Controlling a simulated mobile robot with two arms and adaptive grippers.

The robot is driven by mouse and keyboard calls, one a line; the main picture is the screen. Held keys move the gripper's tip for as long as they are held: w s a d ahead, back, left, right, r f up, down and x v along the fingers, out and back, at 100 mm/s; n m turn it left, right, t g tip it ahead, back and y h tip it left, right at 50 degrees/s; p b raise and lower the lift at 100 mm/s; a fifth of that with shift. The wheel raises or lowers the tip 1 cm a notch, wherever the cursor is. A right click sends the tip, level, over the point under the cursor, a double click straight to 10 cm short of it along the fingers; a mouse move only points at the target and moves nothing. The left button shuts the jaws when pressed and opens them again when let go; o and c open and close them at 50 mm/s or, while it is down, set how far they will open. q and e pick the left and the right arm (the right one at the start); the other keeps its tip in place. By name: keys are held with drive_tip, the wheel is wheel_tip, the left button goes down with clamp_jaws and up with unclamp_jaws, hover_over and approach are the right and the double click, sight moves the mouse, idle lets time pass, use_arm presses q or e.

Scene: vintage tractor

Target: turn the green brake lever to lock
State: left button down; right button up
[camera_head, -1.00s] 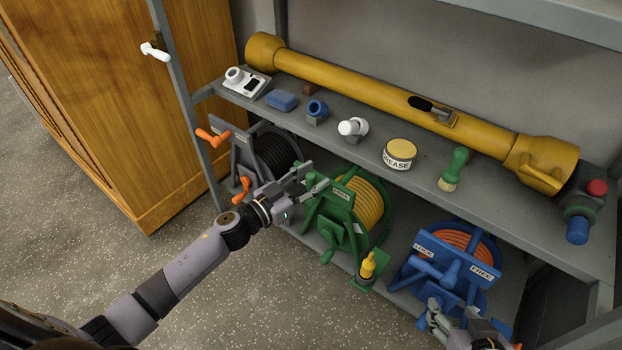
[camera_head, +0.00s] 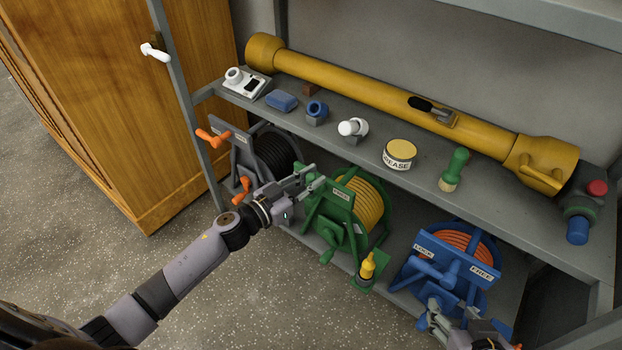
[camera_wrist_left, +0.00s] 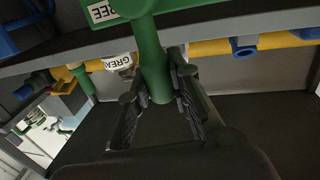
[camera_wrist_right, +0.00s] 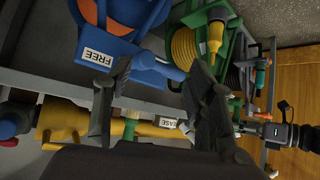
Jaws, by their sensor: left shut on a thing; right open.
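The green reel (camera_head: 340,225) with a yellow hose stands on the lower shelf in the head view. My left gripper (camera_head: 310,183) is at its upper left. In the left wrist view, the green brake lever (camera_wrist_left: 155,65) hangs between the fingers of my left gripper (camera_wrist_left: 160,92), which is shut on it. A label reading "FREE" (camera_wrist_left: 103,12) is beside the lever's upper part. My right gripper (camera_head: 440,312) is open in front of the blue reel (camera_head: 455,265). In the right wrist view its open fingers (camera_wrist_right: 160,75) have a blue handle between and beyond them.
A black hose reel (camera_head: 270,155) with orange handles stands to the left. The upper shelf (camera_head: 340,150) carries a grease tin (camera_head: 400,154), a green brush (camera_head: 455,168) and a long yellow shaft (camera_head: 370,90).

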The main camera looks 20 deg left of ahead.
drive_tip(key=shift+s, duration=0.1)
drive_tip(key=s+d+f+g+h+p, duration=0.1)
drive_tip(key=s+d+f+g+p, duration=0.2)
drive_tip(key=s+g, duration=0.5)
use_arm(q)
drive_tip(key=w+a+f+n+t+y+b, duration=0.2)
drive_tip(key=a+f+n, duration=0.5)
drive_tip(key=n, duration=1.3)
drive_tip(key=shift+w+f+t+b, duration=0.3)
drive_tip(key=shift+t+b, duration=0.5)
drive_tip(key=shift+b, duration=0.5)
use_arm(e)
drive_tip(key=w+a+r+t+y, duration=0.2)
drive_tip(key=w+a+r+t, duration=0.3)
drive_tip(key=w+r+t, duration=0.4)
drive_tip(key=shift+w+t, duration=1.6)
drive_tip(key=shift+w, duration=0.45)
drive_tip(key=shift+a, duration=0.1)
use_arm(q)
drive_tip(key=c, duration=1.4)
unclamp_jaws()
drive_tip(key=shift+c, duration=0.2)
